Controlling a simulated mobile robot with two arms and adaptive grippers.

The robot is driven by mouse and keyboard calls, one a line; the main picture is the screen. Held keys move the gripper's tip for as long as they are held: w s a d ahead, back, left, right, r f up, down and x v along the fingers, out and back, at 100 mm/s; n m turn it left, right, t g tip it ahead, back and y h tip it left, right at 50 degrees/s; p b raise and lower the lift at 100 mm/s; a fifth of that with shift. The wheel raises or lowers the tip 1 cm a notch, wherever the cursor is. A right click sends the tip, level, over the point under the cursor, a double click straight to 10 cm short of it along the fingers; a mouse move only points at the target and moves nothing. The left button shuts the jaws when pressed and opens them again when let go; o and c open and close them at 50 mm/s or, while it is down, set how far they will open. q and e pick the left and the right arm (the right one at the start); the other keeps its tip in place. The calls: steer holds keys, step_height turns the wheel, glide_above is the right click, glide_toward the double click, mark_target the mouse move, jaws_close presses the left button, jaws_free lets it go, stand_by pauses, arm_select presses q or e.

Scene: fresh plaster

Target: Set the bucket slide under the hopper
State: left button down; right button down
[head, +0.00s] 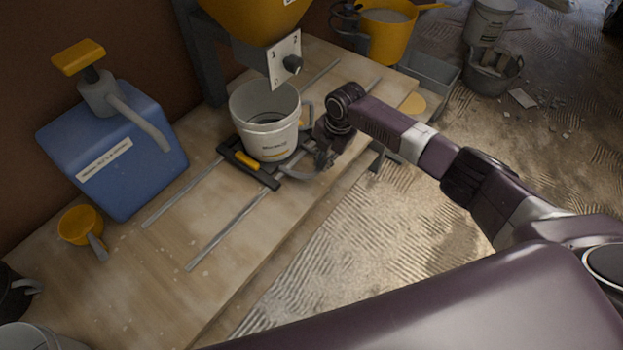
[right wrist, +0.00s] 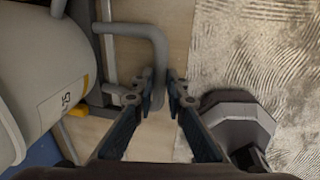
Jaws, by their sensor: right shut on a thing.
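The bucket slide (head: 267,180) is a black frame with a yellow piece on its front, set across two metal rails on the bench. A pale bucket (head: 268,135) stands upright on it. The yellow hopper (head: 255,18) hangs above and behind; the bucket's rim shows just below the hopper's lower part. My right gripper (head: 325,155) is beside the bucket on its right, low over the bench. In the right wrist view its fingers (right wrist: 161,88) are closed on a bent grey handle (right wrist: 157,50) beside the bucket (right wrist: 45,75). My left gripper is not in view.
A numbered plate with a black knob (head: 292,64) hangs at the hopper. A blue canister (head: 125,150) and a yellow scoop (head: 80,224) stand at left on the bench (head: 165,275). A yellow bucket (head: 385,38) is behind. The front rails (head: 215,240) are bare.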

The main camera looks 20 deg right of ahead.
steer(key=shift+w+d+b, duration=0.55)
steer(key=shift+w+d, duration=0.15)
steer(key=shift+d, duration=0.25)
steer(key=shift+w+d+b, duration=0.5)
steer(key=shift+w+d, duration=0.15)
steer(key=shift+d, duration=0.25)
steer(key=c, duration=1.9)
jaws_free()
steer(key=shift+c, duration=0.2)
step_height(320, 180, up, 12)
steer(key=s+d, duration=0.1)
steer(key=s, duration=0.1)
steer(key=shift+d, duration=0.15)
steer(key=shift+f, duration=0.15)
